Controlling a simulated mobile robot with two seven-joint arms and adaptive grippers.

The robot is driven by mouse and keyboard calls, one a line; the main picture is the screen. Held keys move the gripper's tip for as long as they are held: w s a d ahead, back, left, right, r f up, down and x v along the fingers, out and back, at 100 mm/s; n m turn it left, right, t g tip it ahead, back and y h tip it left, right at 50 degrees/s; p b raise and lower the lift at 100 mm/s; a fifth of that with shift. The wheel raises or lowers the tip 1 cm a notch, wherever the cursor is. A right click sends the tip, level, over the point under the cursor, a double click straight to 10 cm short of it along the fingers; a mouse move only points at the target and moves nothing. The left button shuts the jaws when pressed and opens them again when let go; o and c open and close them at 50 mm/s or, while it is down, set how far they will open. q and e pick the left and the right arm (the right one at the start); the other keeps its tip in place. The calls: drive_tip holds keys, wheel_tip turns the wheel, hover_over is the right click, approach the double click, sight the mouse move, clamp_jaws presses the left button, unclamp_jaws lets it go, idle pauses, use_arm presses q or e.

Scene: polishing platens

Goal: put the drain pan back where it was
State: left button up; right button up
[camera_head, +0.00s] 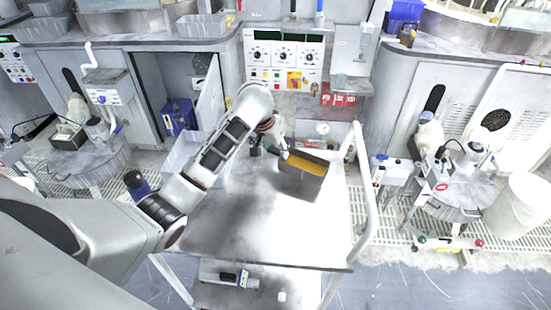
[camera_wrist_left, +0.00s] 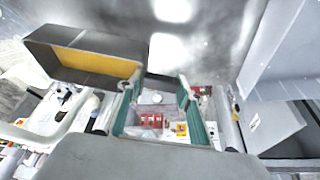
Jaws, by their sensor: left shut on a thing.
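The drain pan (camera_head: 305,176) is a grey open box with a yellow-orange inside. In the head view it is over the back right part of the cart top, and it looks tilted. I cannot tell whether it touches the top. My left gripper (camera_head: 284,151) is at the pan's back left end and shut on it. In the left wrist view the pan (camera_wrist_left: 62,58) is at upper left, beside the green fingers of the left gripper (camera_wrist_left: 163,82). The exact contact is hard to see there. My right gripper is not in view.
The cart top (camera_head: 225,235) is mostly bare in front of the pan. A white rail (camera_head: 363,200) rises at its right end. A pale bin (camera_head: 185,160) stands behind left. A control panel (camera_head: 285,62) and red boxes (camera_head: 338,96) are behind. Round platens (camera_head: 455,190) stand on both sides.

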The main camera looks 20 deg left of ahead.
use_arm(q)
wheel_tip(320, 180, down, 4)
drive_tip(key=shift+r, duration=0.15)
drive_tip(key=o, duration=1.3)
drive_tip(key=v, duration=1.2)
